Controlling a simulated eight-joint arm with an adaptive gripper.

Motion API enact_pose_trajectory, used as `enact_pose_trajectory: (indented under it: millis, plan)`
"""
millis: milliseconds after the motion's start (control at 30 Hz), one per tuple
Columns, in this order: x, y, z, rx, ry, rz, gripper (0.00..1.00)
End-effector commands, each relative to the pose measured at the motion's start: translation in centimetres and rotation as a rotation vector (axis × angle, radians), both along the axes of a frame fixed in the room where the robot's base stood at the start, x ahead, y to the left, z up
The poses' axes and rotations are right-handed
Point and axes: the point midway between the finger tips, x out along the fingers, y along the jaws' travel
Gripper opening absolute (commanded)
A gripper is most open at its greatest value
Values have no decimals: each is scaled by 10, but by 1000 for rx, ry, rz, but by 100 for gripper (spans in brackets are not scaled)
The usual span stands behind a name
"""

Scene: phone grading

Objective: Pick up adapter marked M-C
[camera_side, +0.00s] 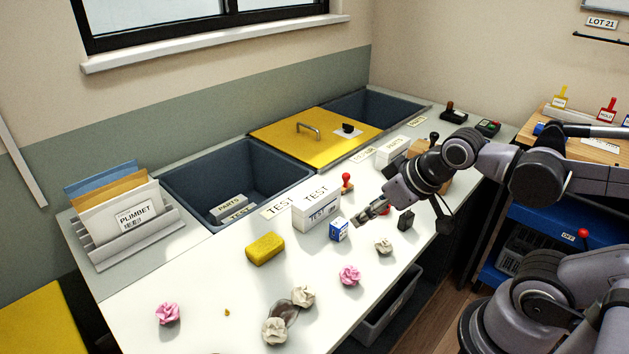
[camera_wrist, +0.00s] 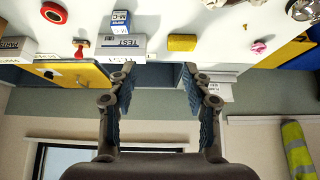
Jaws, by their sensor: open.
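The adapter is a small blue and white box (camera_side: 339,230) on the white worktop, in front of the white TEST box (camera_side: 316,206). In the wrist view the adapter (camera_wrist: 121,22) shows the letters M-C, upper left of the fingers. My gripper (camera_side: 366,214) is just right of the adapter in the side view, apart from it. In the wrist view my gripper (camera_wrist: 158,72) has its two fingers spread with nothing between them.
A yellow sponge-like block (camera_side: 265,249) lies left of the adapter. Crumpled balls, one pink (camera_side: 349,275), lie in front. A sunken bin (camera_side: 238,180) is at the back.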

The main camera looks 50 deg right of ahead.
Motion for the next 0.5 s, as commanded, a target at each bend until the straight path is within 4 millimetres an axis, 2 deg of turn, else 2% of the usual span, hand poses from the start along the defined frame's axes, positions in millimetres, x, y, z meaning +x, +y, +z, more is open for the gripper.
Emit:
enact_pose_trajectory:
  millis: [67,100,133,500]
  plan:
    - [0,0,0,0,0,0,50]
    - [0,0,0,0,0,0,59]
    - [0,0,0,0,0,0,60]
    - [3,-1,1,12,10,-21,60]
